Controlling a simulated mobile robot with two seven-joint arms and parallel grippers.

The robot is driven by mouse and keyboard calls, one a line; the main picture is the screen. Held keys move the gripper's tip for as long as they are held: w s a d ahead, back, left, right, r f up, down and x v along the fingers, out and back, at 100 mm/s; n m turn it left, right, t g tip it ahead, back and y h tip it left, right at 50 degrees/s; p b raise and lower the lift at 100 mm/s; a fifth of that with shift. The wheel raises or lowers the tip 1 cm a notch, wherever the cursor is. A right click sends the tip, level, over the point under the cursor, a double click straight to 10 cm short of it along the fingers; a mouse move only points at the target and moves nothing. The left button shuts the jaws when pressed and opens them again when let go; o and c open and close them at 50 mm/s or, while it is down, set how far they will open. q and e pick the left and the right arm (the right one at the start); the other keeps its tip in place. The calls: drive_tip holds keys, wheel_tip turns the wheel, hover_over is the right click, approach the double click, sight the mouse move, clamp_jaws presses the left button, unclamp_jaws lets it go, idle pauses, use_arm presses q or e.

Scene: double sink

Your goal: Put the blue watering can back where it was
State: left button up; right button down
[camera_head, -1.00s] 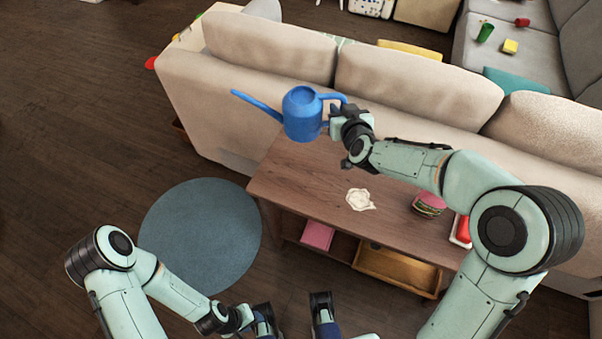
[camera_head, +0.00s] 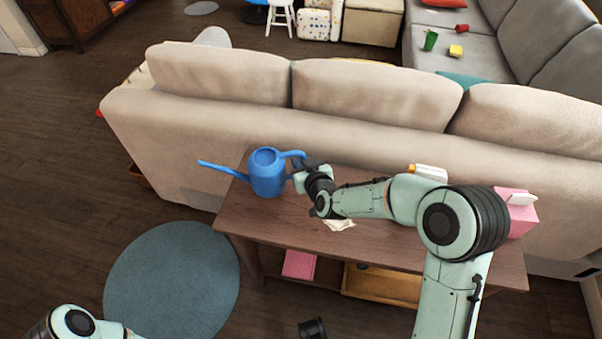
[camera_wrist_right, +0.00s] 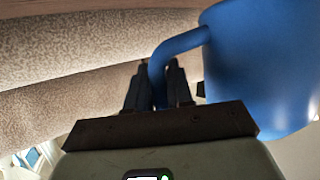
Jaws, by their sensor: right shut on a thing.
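The blue watering can (camera_head: 267,176) is upright over the left end of the wooden table (camera_head: 270,222), its spout pointing left. Its base appears close to the tabletop; I cannot tell whether it touches. My right gripper (camera_head: 301,172) is shut on the can's handle from the right. In the right wrist view, the fingers (camera_wrist_right: 158,88) close around the curved blue handle, with the can's body (camera_wrist_right: 255,65) at the right. Only part of my left arm shows at the bottom left; its gripper is not in view.
A beige sofa (camera_head: 230,125) stands directly behind the table. A white crumpled thing (camera_head: 340,225) lies partly under my right forearm. A white-and-yellow item (camera_head: 428,173) and a pink box (camera_head: 519,217) stand further right. A pink item (camera_head: 299,264) and yellow tray (camera_head: 385,285) are below.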

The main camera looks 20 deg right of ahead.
use_arm(q)
drive_tip(key=shift+w+a+f+t+b, duration=0.35)
drive_tip(key=shift+w+f+b, duration=0.2)
drive_tip(key=shift+w, duration=0.3)
use_arm(e)
drive_tip(key=shift+f, duration=1.95)
use_arm(q)
drive_tip(key=shift+a+f, duration=0.1)
use_arm(e)
drive_tip(key=shift+f, duration=0.1)
drive_tip(key=c, duration=1)
unclamp_jaws()
drive_tip(key=shift+f, duration=0.1)
use_arm(q)
drive_tip(key=shift+w, duration=0.1)
drive_tip(key=s+r+p, duration=0.1)
drive_tip(key=s+d+r+g, duration=0.1)
drive_tip(key=shift+s+d+p, duration=0.2)
drive_tip(key=shift+s+p, duration=0.15)
drive_tip(key=shift+s, duration=0.05)
use_arm(e)
drive_tip(key=v, duration=1.2)
drive_tip(key=shift+r, duration=0.2)
